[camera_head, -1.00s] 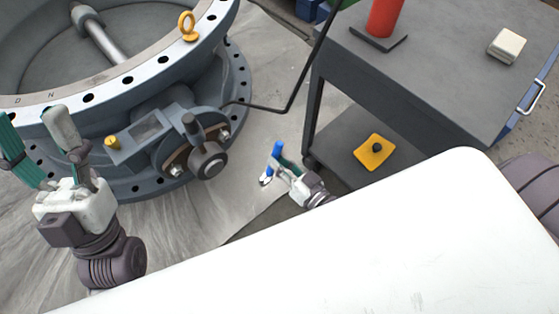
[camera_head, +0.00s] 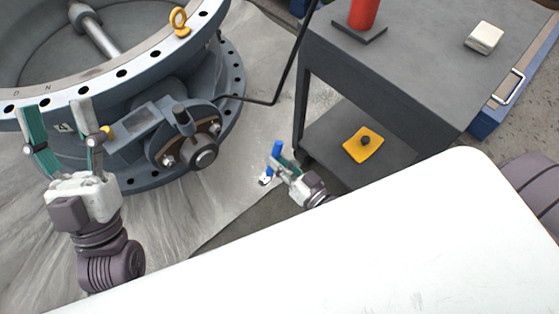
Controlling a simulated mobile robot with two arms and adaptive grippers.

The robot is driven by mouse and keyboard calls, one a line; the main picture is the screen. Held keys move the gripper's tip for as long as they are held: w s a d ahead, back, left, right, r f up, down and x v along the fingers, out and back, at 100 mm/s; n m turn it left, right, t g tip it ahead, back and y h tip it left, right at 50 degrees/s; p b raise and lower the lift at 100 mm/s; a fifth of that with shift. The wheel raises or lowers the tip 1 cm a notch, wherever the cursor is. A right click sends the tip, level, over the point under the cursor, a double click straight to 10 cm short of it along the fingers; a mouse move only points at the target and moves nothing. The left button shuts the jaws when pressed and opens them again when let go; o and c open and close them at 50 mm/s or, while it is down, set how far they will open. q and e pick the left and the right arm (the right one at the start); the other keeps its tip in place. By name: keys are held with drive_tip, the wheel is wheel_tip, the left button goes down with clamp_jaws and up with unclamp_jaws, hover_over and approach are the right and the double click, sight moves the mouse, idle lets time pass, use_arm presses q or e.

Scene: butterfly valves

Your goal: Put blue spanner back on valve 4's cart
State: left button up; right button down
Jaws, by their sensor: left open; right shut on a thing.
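The blue spanner (camera_head: 277,148) shows at the middle of the view, with its blue handle up and its metal end (camera_head: 265,180) below. My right gripper (camera_head: 281,164) is shut on it, and the fingers hide its middle. It is held beside the cart's near left leg, apart from it. The grey cart (camera_head: 413,57) stands at the right, with a top and a lower shelf. My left gripper (camera_head: 63,140) is open and empty in front of the large valve (camera_head: 130,90) at the left.
A red cylinder on a dark base (camera_head: 362,15) and a pale block (camera_head: 484,38) are on the cart top. A yellow plate with a dark knob (camera_head: 363,145) is on the lower shelf. A dark bent rod (camera_head: 272,102) runs from the valve toward the cart. Much of the cart top is bare.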

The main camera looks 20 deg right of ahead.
use_arm(q)
drive_tip(key=w+f+g+y+p, duration=0.45)
drive_tip(key=f+g, duration=0.65)
drive_tip(key=f, duration=0.4)
drive_tip(key=s+a+f+n+g+y+p, duration=0.1)
drive_tip(key=s+a+f+g+y+p, duration=0.15)
drive_tip(key=s+f+g, duration=0.4)
drive_tip(key=s+a+f+g+y+p, duration=0.1)
drive_tip(key=s+a+f+g+p, duration=0.4)
drive_tip(key=s, duration=0.3)
wheel_tip(320, 180, down, 8)
drive_tip(key=w+d+g+p, duration=0.1)
drive_tip(key=shift+w+r, duration=0.25)
drive_tip(key=shift+g, duration=0.25)
